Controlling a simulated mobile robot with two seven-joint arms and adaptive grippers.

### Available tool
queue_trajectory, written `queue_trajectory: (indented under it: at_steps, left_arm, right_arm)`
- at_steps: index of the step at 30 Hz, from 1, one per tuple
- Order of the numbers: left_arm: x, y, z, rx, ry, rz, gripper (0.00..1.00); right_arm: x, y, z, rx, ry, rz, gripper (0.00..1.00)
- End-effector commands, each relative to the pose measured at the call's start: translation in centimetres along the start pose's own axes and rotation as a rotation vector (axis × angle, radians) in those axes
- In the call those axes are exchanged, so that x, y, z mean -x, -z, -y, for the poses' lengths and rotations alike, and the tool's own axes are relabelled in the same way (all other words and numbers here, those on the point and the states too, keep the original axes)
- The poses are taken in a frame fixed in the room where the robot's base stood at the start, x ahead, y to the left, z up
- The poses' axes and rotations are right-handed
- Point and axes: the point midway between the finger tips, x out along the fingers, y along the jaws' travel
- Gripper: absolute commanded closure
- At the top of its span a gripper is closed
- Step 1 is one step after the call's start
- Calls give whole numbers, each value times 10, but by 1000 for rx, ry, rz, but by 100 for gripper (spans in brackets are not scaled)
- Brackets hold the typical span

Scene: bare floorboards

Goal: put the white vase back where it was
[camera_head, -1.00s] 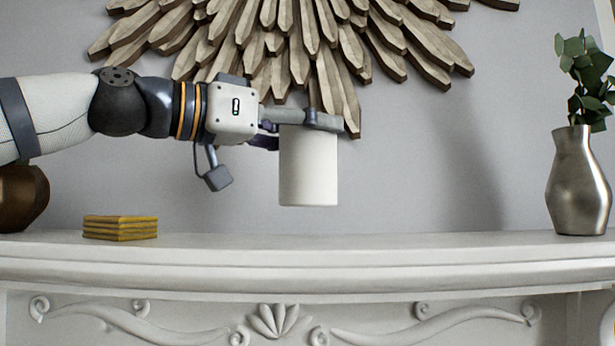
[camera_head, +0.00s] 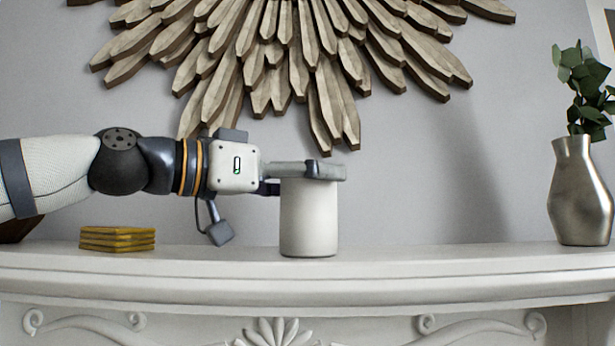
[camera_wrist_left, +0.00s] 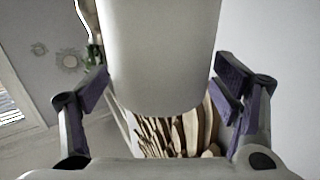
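The white vase (camera_head: 309,220) is a plain, upright cylinder. Its base is at the mantel shelf (camera_head: 430,262), near the middle, and appears to rest on it. My left gripper (camera_head: 312,172) reaches in from the left and is shut on the vase near its top. The vase's upper rim is hidden behind the finger in the head view. My right gripper is not in view.
A stack of yellow coasters (camera_head: 118,239) lies on the shelf to the left. A silver vase with leaves (camera_head: 579,195) stands at the far right. A wooden sunburst decoration (camera_head: 300,60) hangs on the wall above. The shelf between the white and silver vases is clear.

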Motion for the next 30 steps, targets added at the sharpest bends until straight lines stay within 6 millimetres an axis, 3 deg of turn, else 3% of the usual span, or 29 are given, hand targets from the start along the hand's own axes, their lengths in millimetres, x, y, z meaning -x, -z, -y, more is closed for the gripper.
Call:
queue_trajectory:
  at_steps: [5,7,15,21,30]
  left_arm:
    - [0,5,0,-1,0,-1,19]
    - [10,4,1,1,1,-1,19]
    - [78,4,2,3,2,-3,19]
    - [113,4,1,1,0,-1,19]
    - [120,3,0,1,-1,1,19]
  right_arm:
    - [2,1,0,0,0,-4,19]
    - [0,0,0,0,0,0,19]
    - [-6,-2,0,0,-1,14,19]
    - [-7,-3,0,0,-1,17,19]
    - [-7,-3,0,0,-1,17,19]
